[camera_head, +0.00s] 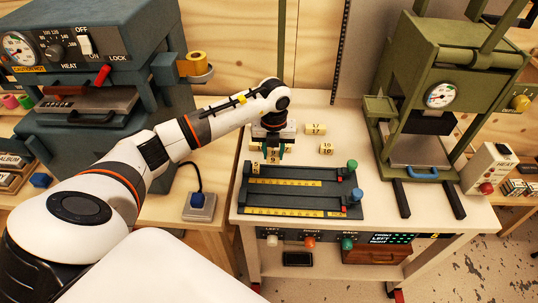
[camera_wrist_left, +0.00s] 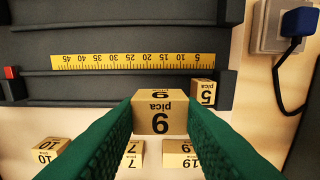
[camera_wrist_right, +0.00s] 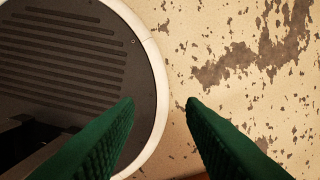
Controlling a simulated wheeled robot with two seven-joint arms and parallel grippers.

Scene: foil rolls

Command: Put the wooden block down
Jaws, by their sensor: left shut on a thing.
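My left gripper (camera_head: 273,150) points down over the back edge of a dark tray (camera_head: 300,197) with yellow rulers. In the left wrist view its green fingers (camera_wrist_left: 160,108) are shut on a wooden block (camera_wrist_left: 160,117) marked "pica" and a 6 or 9. The held block is near the tray's edge; I cannot tell whether it touches anything below. A smaller block marked 5 (camera_wrist_left: 203,92) sits at the ruler's low end, just right of the held block. My right gripper (camera_wrist_right: 160,103) is open and empty, facing the speckled floor.
More blocks lie behind the tray, marked 10 (camera_wrist_left: 50,150), 7 (camera_wrist_left: 130,154) and 19 (camera_wrist_left: 181,154). Another block (camera_head: 316,129) lies farther back. A green press (camera_head: 440,95) stands right, a dark heated press (camera_head: 90,90) left.

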